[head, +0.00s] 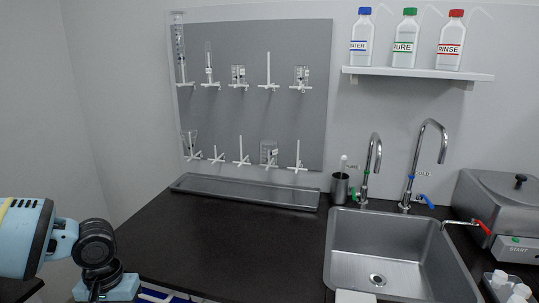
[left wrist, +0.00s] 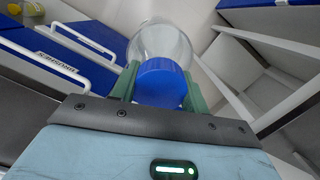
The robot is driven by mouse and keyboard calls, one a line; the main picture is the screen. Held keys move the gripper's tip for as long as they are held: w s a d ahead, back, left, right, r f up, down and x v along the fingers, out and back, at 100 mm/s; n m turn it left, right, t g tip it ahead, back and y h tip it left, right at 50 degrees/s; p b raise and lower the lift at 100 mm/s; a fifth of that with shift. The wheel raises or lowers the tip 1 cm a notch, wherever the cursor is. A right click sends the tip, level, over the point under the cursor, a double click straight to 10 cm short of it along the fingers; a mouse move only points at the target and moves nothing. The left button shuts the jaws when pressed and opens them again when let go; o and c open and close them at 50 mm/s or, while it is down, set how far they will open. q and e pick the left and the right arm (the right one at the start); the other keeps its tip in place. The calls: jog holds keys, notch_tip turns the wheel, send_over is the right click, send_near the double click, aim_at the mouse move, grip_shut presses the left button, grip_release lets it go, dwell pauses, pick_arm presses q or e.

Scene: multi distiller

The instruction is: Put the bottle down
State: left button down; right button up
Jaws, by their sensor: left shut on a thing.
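In the left wrist view, a clear bottle (left wrist: 160,42) with a blue cap (left wrist: 160,80) sits between the green fingers of my left gripper (left wrist: 161,88). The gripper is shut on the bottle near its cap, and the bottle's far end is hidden. In the head view my left arm comes in at the lower left; its gripper and the bottle are out of frame there. My right gripper is in neither view.
The dark worktop (head: 225,245) is clear in front of the metal tray (head: 245,193). A sink (head: 395,248) with taps is to the right, beside a metal bath (head: 500,205). Wash bottles stand on a shelf (head: 418,73). Blue drawers (left wrist: 75,52) with white handles show in the wrist view.

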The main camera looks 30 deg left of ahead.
pick_arm(q)
jog(key=shift+s+d+f, duration=0.15)
jog(key=shift+d+f, duration=0.05)
jog(key=shift+f, duration=0.1)
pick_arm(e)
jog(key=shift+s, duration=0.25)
pick_arm(q)
jog(key=shift+d+f, duration=0.2)
jog(key=shift+d, duration=0.05)
jog(key=shift+s+d+f, duration=0.15)
jog(key=shift+d+f, duration=0.75)
jog(key=shift+d, duration=0.25)
jog(key=w+d+m+g, duration=0.1)
jog(key=w+d+m, duration=0.2)
jog(key=d, duration=0.8)
jog(key=w+d+m, duration=0.3)
jog(key=d+m, duration=0.1)
jog(key=d, duration=0.7)
notch_tip(320, 180, up, 12)
jog(key=w+t+p, duration=0.1)
jog(key=t+p, duration=0.1)
jog(key=p, duration=0.3)
jog(key=shift+w+y, duration=0.25)
jog(key=shift+y, duration=0.05)
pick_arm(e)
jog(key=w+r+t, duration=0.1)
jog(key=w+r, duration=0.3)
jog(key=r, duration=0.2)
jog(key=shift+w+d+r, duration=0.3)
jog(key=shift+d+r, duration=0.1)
